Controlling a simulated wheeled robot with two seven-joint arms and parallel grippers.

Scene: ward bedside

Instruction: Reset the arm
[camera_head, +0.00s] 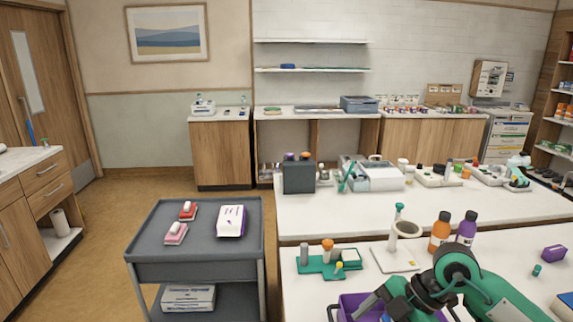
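My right arm comes in from the lower right, with green links and dark joints. Its gripper (366,306) is low over a purple bin (349,301) at the front edge of the white table (315,284). The fingers are small and dark against the bin, and I cannot tell whether they are apart or hold anything. My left arm and gripper are not in view.
A purple box (553,254) lies to the right. A grey cart (154,243) stands left of the table, with open floor beyond it.

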